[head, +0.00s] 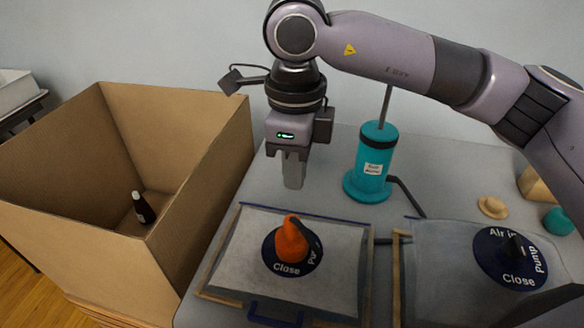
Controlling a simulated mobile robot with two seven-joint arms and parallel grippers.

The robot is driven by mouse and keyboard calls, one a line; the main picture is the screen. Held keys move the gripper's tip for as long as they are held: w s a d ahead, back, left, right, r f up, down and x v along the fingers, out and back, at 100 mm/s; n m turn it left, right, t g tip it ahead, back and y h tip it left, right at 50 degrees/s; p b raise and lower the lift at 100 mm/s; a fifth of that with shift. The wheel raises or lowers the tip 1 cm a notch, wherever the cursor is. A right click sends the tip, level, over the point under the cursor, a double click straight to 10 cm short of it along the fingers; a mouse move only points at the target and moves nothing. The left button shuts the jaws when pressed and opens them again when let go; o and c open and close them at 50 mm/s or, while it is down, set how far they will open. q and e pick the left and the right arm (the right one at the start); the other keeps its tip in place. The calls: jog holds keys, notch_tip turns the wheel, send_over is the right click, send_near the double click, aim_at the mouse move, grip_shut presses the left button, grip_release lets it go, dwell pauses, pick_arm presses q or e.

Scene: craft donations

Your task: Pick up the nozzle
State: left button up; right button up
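An orange tapered piece (291,240), which looks like the nozzle, stands on a round dark blue dial (288,268) marked "Close" and "Pump". A dark lever-like part sits against its right side. The dial lies on a pale, cloth-like panel (240,250) at the front of the table. My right gripper (293,186) hangs pointing down above the far edge of this panel, a little beyond the orange piece and apart from it. Its fingers appear together, with nothing between them. My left gripper is not in view.
A deep cardboard box (60,245) with a dark bottle (143,208) inside stands left of the table. A teal pump (371,165) stands behind the panel. A second dial (490,262) and a tan hat-shaped piece (492,207) are at the right.

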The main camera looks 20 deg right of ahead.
aim_at(292, 234)
jog(key=o, duration=0.5)
jog(key=shift+a+f, duration=0.1)
jog(key=shift+a, duration=0.1)
jog(key=o, duration=0.5)
jog(key=shift+f+n, duration=0.3)
jog(key=shift+n, duration=0.2)
jog(key=o, duration=0.5)
jog(key=shift+w+a+f+n, duration=0.1)
jog(key=shift+f+n, duration=0.45)
jog(key=shift+n, duration=0.15)
jog(key=shift+o, duration=0.3)
jog(key=f+n, duration=0.1)
jog(key=n, duration=0.1)
jog(key=f+n+b, duration=0.1)
jog(key=f+n, duration=0.2)
jog(key=n, duration=0.2)
jog(key=shift+w+f, duration=0.2)
jog(key=shift+f, duration=0.15)
jog(key=shift+f+n+b, duration=0.35)
jog(key=shift+f+n, duration=0.4)
jog(key=shift+n, duration=0.45)
jog(key=shift+s+f+p, duration=0.15)
jog(key=shift+f, duration=1.65)
jog(key=shift+s+f+p, duration=0.15)
jog(key=shift+f, duration=1.6)
